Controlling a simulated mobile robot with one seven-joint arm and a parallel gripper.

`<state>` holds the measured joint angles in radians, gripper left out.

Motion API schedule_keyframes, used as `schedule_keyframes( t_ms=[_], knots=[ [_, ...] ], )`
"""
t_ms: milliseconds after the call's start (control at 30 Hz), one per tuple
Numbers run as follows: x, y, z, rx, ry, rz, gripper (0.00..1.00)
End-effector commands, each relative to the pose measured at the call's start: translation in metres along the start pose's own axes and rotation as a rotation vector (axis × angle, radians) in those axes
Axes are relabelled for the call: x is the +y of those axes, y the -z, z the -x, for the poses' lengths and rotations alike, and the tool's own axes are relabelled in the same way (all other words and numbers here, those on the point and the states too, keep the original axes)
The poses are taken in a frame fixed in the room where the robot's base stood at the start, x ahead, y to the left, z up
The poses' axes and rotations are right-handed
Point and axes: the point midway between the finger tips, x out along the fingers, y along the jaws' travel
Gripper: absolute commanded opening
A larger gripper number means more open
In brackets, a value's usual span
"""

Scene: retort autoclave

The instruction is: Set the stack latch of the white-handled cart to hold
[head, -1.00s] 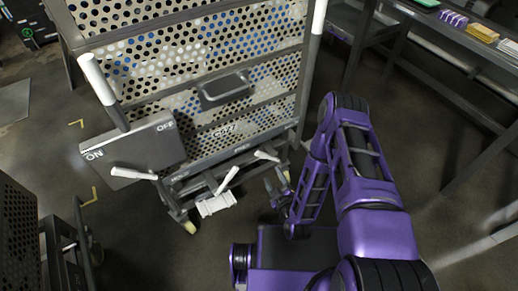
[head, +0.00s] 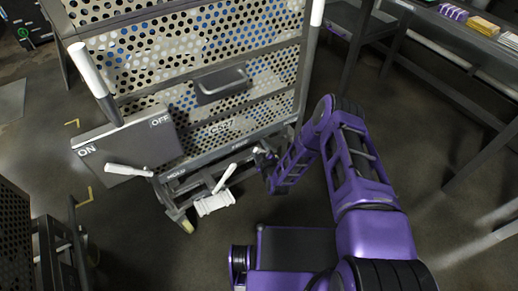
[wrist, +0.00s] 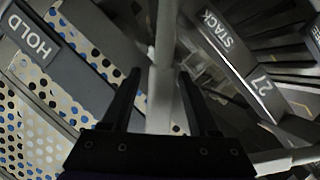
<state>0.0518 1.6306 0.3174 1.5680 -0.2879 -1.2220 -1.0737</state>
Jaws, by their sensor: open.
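The white-handled cart (head: 284,93) stands in the head view, with perforated panels and two white upright grips. In the wrist view a pale lever (wrist: 165,50) runs upright between the fingers of my gripper (wrist: 160,78), near a STACK label (wrist: 217,28) and a 27 label (wrist: 262,84). A HOLD label (wrist: 33,38) is at upper left on a grey bar. My gripper (head: 264,156) is at the cart's lower right edge in the head view, open around the lever. Contact with the lever cannot be told.
Two other white levers, one at the left (head: 128,170) and one in the middle (head: 225,178), stick out low on the cart. A white pedal (head: 213,203) is below. An ON/OFF box (head: 130,143) is at left. A dark bench (head: 455,90) stands right, with open floor between.

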Motion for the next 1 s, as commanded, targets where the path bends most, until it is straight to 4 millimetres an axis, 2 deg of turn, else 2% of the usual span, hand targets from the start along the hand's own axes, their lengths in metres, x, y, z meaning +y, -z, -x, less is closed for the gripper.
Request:
schedule_keyframes(
  t_ms=[300, 633, 1000],
  knots=[
    [-0.0002, 0.0002, -0.0023, 0.0, 0.001, 0.0, 0.58],
    [0.0, 0.0002, -0.0022, 0.0, 0.001, 0.0, 0.0],
    [0.0001, 0.0002, -0.0022, 0.0, 0.0, 0.0, 0.0]
  ],
)
